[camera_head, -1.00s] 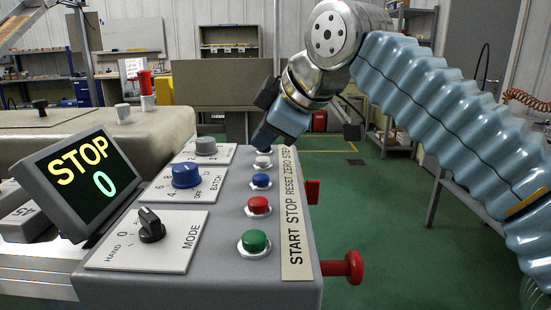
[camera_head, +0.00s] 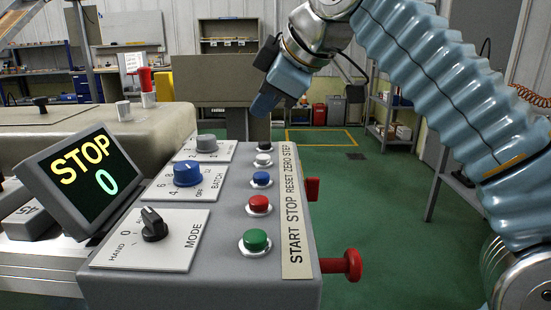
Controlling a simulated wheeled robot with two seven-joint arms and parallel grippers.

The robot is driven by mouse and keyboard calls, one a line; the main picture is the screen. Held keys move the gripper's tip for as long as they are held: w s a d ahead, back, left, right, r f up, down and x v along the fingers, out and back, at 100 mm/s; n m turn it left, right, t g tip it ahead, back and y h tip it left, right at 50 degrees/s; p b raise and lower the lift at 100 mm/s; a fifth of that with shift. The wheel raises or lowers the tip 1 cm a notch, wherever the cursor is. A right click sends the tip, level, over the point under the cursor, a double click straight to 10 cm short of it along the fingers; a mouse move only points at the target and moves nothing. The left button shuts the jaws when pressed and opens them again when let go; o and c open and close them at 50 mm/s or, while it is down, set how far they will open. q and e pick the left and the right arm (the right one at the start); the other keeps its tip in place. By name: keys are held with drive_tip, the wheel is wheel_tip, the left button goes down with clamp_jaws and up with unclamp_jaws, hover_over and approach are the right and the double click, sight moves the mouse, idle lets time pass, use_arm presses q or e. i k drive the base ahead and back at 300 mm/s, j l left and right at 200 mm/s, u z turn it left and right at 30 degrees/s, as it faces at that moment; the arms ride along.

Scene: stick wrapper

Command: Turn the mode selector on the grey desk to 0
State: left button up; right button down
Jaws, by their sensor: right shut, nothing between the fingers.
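The mode selector (camera_head: 154,225) is a black knob on a white plate (camera_head: 188,250) marked MODE, HAND and 0, at the near left of the grey desk (camera_head: 225,268). The tilted screen (camera_head: 87,180) shows STOP in yellow and 0 in green. My right gripper (camera_head: 260,106) is shut and empty, in the air above the far end of the desk, well apart from the selector. My left gripper is not in view.
The desk also carries a blue batch knob (camera_head: 187,174), a grey knob (camera_head: 206,142), and green (camera_head: 255,240), red (camera_head: 258,203), blue (camera_head: 261,179), white and black buttons. A red mushroom knob (camera_head: 352,265) sticks out on the right. The air above the selector is clear.

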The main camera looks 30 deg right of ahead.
sight(155, 229)
drive_tip(key=k+l, duration=0.15)
drive_tip(key=k, duration=0.35)
drive_tip(key=k+l, duration=0.15)
drive_tip(key=k, duration=0.3)
drive_tip(key=k+l, duration=0.15)
drive_tip(key=k, duration=0.35)
drive_tip(key=u, duration=0.05)
